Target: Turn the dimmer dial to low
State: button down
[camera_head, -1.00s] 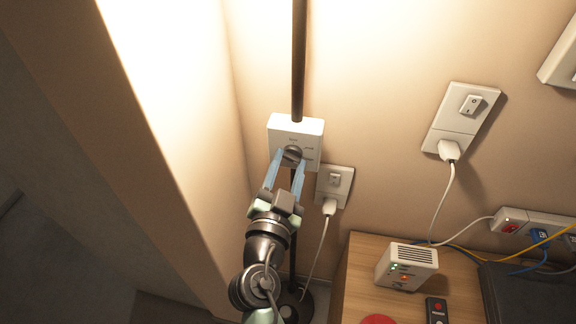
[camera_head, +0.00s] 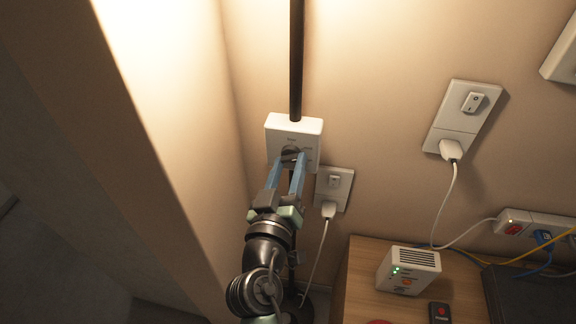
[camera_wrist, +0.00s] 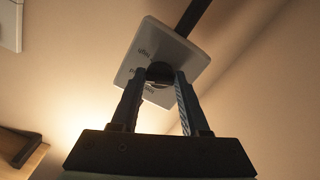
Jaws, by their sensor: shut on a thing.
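The dimmer box (camera_head: 307,134) is a white box mounted on the dark lamp pole, in front of the wall. Its round dark dial (camera_head: 291,151) sits on the front face. My gripper (camera_head: 292,161) reaches up from below, with its blue fingers shut on the dial, one finger on each side. In the wrist view the dial (camera_wrist: 160,72) sits between the tips of my gripper (camera_wrist: 159,78). Small lettering shows around the dial, but the dial's pointer is mostly hidden by the fingers, so I cannot tell its exact setting.
A switch and socket plate (camera_head: 333,187) with a white plug is close to the right of my gripper. Another plate (camera_head: 462,118) is farther right. A wooden table (camera_head: 360,272) bears a white device (camera_head: 408,270). A wall corner lies to the left.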

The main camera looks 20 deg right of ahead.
jog(key=n+p, duration=0.1)
jog(key=n, duration=0.5)
jog(key=shift+s+n, duration=0.1)
jog(key=shift+n, duration=0.2)
jog(key=n+p, duration=0.2)
jog(key=n, duration=0.4)
jog(key=shift+d+r+p, duration=0.1)
jog(key=shift+p, duration=0.25)
jog(key=shift+c, duration=2)
grip_release()
jog(key=shift+r, duration=0.1)
jog(key=b+v, duration=0.2)
jog(key=v, duration=1.1)
